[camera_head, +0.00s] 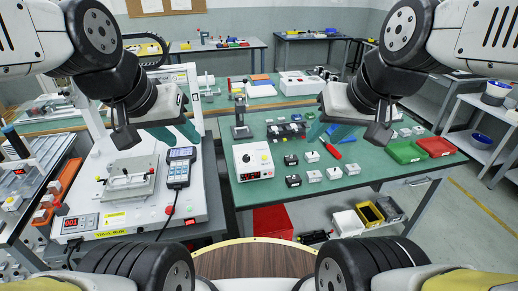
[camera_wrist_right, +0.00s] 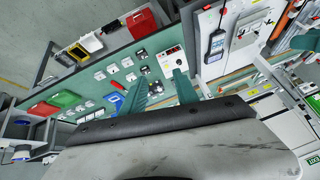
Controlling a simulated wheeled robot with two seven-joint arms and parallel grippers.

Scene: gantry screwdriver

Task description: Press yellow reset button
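A white control box (camera_head: 253,161) with a red display stands at the near left of the green bench. A small yellow spot that looks like a button (camera_head: 264,158) is on its top; I cannot read any label. The box also shows in the right wrist view (camera_wrist_right: 171,57), just beyond the fingertips. My left gripper (camera_head: 176,133) is open and empty above the white gantry machine, left of the box. My right gripper (camera_head: 329,132) is open and empty above the green bench, right of the box. Neither gripper touches the box.
The white gantry machine (camera_head: 110,215) with a handheld meter (camera_head: 180,166) and a red button (camera_head: 169,210) stands left. Several small blocks (camera_head: 312,157), a red-handled screwdriver (camera_head: 332,150) and green (camera_head: 404,152) and red (camera_head: 436,147) trays lie on the green bench.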

